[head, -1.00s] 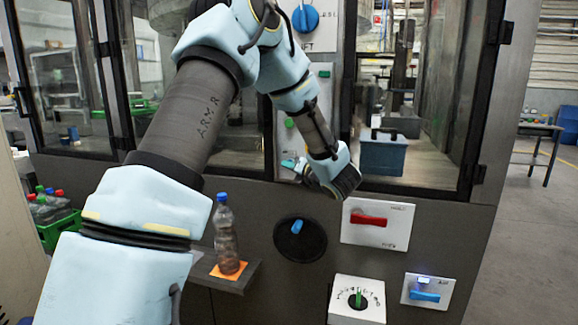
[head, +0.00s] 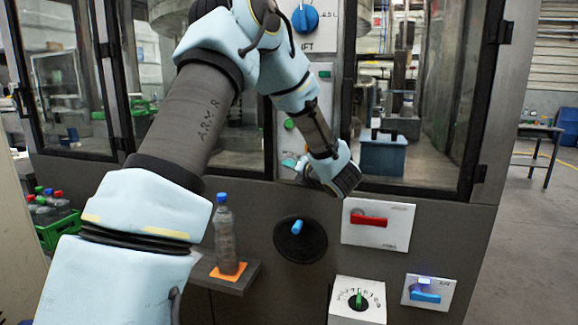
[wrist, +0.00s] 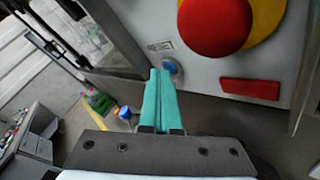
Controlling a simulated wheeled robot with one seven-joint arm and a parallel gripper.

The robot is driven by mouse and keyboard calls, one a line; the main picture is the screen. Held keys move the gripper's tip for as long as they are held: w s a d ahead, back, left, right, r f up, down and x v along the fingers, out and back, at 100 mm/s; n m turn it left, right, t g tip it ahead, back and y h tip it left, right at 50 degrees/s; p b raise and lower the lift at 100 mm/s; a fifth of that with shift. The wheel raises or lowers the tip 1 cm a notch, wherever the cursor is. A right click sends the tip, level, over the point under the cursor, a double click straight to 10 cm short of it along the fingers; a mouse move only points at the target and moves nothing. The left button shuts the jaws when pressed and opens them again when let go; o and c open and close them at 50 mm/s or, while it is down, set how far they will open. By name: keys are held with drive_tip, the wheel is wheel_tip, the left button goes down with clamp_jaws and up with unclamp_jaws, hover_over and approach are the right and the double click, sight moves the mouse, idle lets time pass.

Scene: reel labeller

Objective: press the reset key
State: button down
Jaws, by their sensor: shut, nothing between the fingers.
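A round blue button (wrist: 174,67), which seems to be the reset key, is on a light grey panel (wrist: 197,72) in the wrist view. A small label beside it is too small to read. My gripper (wrist: 160,72) has teal fingers, shut together and empty. Their tips overlap the button's left edge in the wrist view; I cannot tell whether they touch it. In the head view my gripper (head: 293,165) is at the lower part of the central panel, and my wrist and arm hide the button.
A big red button (wrist: 214,22) on a yellow base and a red bar (wrist: 250,88) are close by on the panel. Below are a black disc (head: 300,240) with a blue handle and a red handle (head: 369,220). A bottle (head: 224,238) stands on a shelf at left.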

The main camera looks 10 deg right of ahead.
drive_tip(key=shift+s+a, duration=0.1)
drive_tip(key=shift+s, duration=0.05)
drive_tip(key=shift+s+a+b, duration=0.3)
drive_tip(key=shift+s+b, duration=0.3)
drive_tip(key=shift+b, duration=0.05)
drive_tip(key=s+a+b, duration=0.1)
drive_tip(key=s, duration=0.1)
drive_tip(key=s+a+b, duration=0.1)
drive_tip(key=s, duration=0.1)
drive_tip(key=shift+s+a+b, duration=0.2)
drive_tip(key=shift+b, duration=0.1)
idle(0.6)
